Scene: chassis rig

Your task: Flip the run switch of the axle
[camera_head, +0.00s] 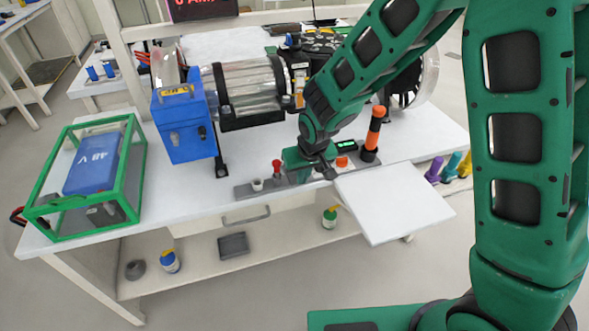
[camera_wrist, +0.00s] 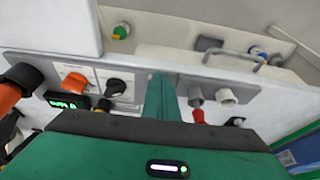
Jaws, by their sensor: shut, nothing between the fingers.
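The axle rig (camera_head: 250,85) lies across the white bench, with a clear cylinder and a blue box at its left end. A grey control strip (camera_head: 245,191) runs along the bench's front edge. I cannot tell from labels which is the run switch. My gripper (camera_wrist: 162,90) is shut and empty over the strip, between the black knob and the red toggle. Its fingertips (camera_head: 305,168) are partly hidden in the head view.
A green-framed case with a blue battery (camera_head: 92,162) stands at the bench's left end. A white panel (camera_head: 395,200) juts out at the front right. A drawer handle (camera_head: 246,217) is below the strip. A small green display (camera_head: 346,145) sits near the orange lever.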

